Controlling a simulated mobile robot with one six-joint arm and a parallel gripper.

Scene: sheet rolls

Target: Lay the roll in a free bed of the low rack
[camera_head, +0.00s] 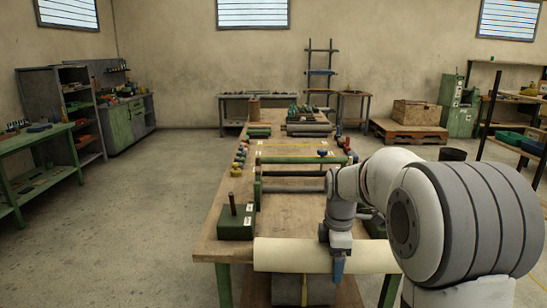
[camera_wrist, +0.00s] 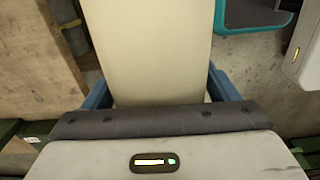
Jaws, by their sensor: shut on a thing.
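The cream roll (camera_head: 285,254) lies level across the front edge of the wooden table in the head view. It also fills the upper middle of the wrist view (camera_wrist: 160,45). My gripper (camera_head: 337,264) is shut on the roll from above, right of its middle, with blue fingers on both sides of it in the wrist view (camera_wrist: 160,92). A low green frame with crosswise bars (camera_head: 290,160) stands on the table beyond the roll and may be the low rack. My arm hides its right part, and I cannot tell which beds are free.
A dark green block (camera_head: 237,222) with an upright brown rod stands at the table's front left. Several small coloured items (camera_head: 240,155) line the left table edge. Grey and green rolls (camera_head: 308,128) lie at the far end. Bare tabletop (camera_head: 222,195) shows at left.

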